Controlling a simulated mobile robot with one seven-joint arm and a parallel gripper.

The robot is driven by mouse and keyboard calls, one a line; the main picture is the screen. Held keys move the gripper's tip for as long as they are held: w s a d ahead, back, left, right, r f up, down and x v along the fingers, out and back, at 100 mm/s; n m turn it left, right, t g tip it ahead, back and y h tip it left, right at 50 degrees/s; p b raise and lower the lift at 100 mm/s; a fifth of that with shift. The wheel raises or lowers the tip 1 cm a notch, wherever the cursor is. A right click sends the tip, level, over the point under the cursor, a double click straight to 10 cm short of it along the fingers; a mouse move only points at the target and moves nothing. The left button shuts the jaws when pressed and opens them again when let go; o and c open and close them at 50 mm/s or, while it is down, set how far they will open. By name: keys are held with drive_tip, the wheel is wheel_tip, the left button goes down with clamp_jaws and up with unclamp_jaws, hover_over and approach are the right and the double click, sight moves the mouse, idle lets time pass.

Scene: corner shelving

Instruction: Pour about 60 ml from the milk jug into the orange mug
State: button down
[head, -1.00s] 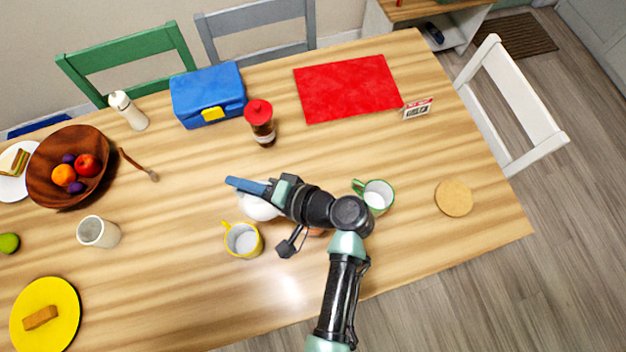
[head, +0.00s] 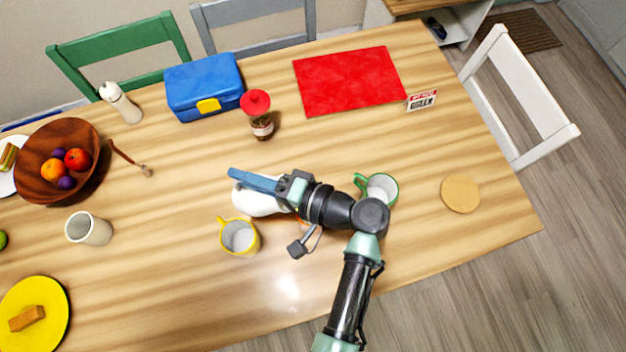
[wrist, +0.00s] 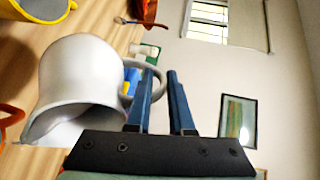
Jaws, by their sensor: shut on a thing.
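The white milk jug (head: 258,203) is in my gripper, above the table just behind the yellow mug. In the wrist view the jug (wrist: 82,70) fills the left middle, and its handle ring passes at the blue fingers of my gripper (wrist: 160,80). My gripper is shut on that handle. The jug looks tilted, its mouth toward the lower left of the wrist view. The orange mug (wrist: 8,122) shows only as a cut-off piece at the wrist view's left edge; in the head view my arm hides nearly all of it. The jug's milk and any stream are not visible.
The yellow mug (head: 239,237) stands close in front of the jug. A green-handled mug (head: 379,188) stands by my arm's wrist. A red-capped bottle (head: 260,116) and blue lunch box (head: 204,87) stand behind. The table right of the green mug is clear except a cork coaster (head: 461,193).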

drive_tip(key=shift+s+d+f+m+t+y+b, duration=0.1)
drive_tip(key=shift+d+m+t+y+b, duration=0.25)
drive_tip(key=shift+d+y+b, duration=1.05)
idle(1.6)
drive_tip(key=a+h+p, duration=0.1)
drive_tip(key=a+r+h+p, duration=0.1)
drive_tip(key=p, duration=0.1)
drive_tip(key=a+g+h+p, duration=0.1)
drive_tip(key=p, duration=0.1)
drive_tip(key=shift+a+r, duration=0.2)
drive_tip(key=shift+r, duration=0.15)
drive_tip(key=shift+a+f+n+h+p, duration=0.2)
drive_tip(key=shift+f+n+h+p, duration=0.15)
drive_tip(key=shift+n, duration=0.1)
drive_tip(key=shift+f, duration=0.25)
drive_tip(key=p, duration=0.1)
drive_tip(key=a+h+p, duration=0.1)
drive_tip(key=p, duration=0.1)
drive_tip(key=shift+w+r+g+h, duration=0.2)
drive_tip(key=shift+g+h, duration=0.05)
drive_tip(key=shift+a+f+h+p, duration=0.2)
drive_tip(key=shift+a+h+p, duration=0.2)
drive_tip(key=shift+p, duration=0.1)
drive_tip(key=shift+f, duration=0.2)
drive_tip(key=shift+n, duration=0.3)
